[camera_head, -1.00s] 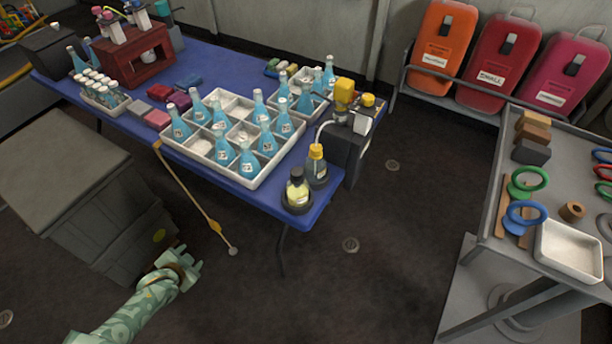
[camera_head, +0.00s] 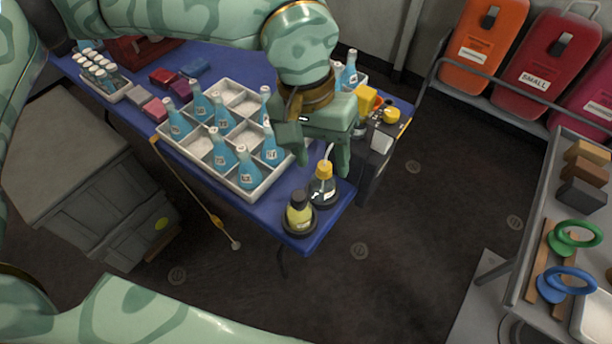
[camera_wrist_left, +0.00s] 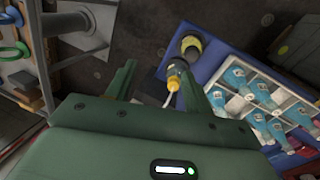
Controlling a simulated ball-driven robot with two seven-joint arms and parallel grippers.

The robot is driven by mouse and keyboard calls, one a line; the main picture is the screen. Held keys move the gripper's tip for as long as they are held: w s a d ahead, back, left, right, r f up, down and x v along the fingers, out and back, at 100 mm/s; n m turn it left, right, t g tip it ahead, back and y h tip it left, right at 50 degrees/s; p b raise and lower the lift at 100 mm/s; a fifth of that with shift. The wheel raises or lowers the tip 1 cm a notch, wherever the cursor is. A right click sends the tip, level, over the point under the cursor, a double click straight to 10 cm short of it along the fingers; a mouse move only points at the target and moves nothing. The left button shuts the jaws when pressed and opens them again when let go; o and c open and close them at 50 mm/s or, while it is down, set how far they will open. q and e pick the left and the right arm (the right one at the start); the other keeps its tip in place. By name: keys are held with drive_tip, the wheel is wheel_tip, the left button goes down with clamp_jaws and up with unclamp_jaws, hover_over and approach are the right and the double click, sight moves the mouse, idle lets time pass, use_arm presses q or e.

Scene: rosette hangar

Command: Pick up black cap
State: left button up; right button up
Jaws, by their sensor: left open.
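The black cap (camera_head: 297,198) sits on a small bottle of yellow liquid (camera_head: 300,215). The bottle stands upright in a round dark holder at the near right corner of the blue table (camera_head: 312,238). In the left wrist view the black cap (camera_wrist_left: 191,45) shows beyond the fingers. My left gripper (camera_head: 322,160) is open and empty, pointing down above the table's right end, behind the capped bottle and apart from it. Its two fingers (camera_wrist_left: 158,88) also show in the left wrist view. My right gripper is not in view.
A yellow-capped bottle (camera_head: 323,188) with a white tube stands right behind the black-capped one, by a dark dispenser (camera_head: 372,155). A white divided crate (camera_head: 257,187) of blue bottles is to the left. A grey cart (camera_head: 530,270) stands right. Floor between is clear.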

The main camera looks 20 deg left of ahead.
sight(299, 195)
use_arm(q)
drive_tip(key=a+f+b, duration=0.1)
drive_tip(key=f, duration=0.2)
drive_tip(key=a+f+m+y+b, duration=0.1)
drive_tip(key=f, duration=0.3)
drive_tip(key=w+a+f+m+t+y+b, duration=0.1)
drive_tip(key=a+f, duration=0.1)
drive_tip(key=f, duration=0.2)
drive_tip(key=shift+f, duration=0.65)
wheel_tip(299, 195, down, 5)
drive_tip(key=shift+r+b, duration=0.1)
drive_tip(key=shift+b, duration=0.9)
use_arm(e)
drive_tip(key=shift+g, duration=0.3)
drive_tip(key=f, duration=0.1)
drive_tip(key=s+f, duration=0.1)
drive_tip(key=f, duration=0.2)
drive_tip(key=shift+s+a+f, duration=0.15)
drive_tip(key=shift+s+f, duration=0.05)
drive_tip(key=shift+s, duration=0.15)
use_arm(q)
drive_tip(key=shift+r, duration=0.1)
drive_tip(key=c, duration=0.9)
